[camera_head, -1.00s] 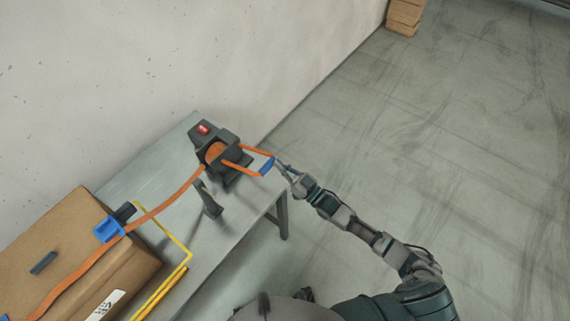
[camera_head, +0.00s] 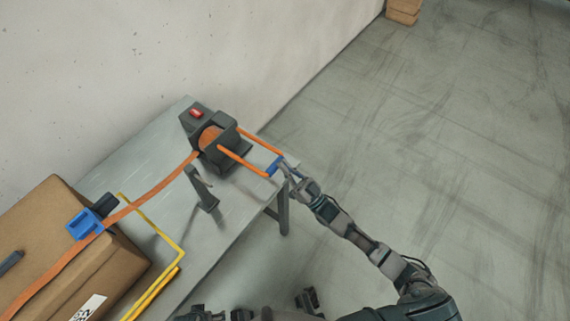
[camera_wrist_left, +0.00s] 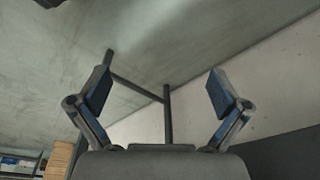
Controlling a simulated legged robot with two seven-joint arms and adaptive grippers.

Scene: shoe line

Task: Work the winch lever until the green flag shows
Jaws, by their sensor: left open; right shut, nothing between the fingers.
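The winch (camera_head: 224,136) is a dark block with an orange drum, standing at the far end of the grey table. A red flag (camera_head: 196,113) shows on the dark housing behind it; I see no green. The orange lever (camera_head: 243,160) has two arms sticking out to the right, joined by a blue grip (camera_head: 273,167). My right gripper (camera_head: 286,167) is shut with nothing between its fingers, right beside the blue grip; I cannot tell whether they touch. My left gripper (camera_wrist_left: 160,88) is open and empty in the left wrist view.
An orange strap (camera_head: 165,181) runs from the winch over a cardboard box (camera_head: 125,262) with a blue corner piece (camera_head: 84,224). A dark post (camera_head: 202,188) stands on the table (camera_head: 150,150). A yellow frame (camera_head: 163,230) lies beside the box.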

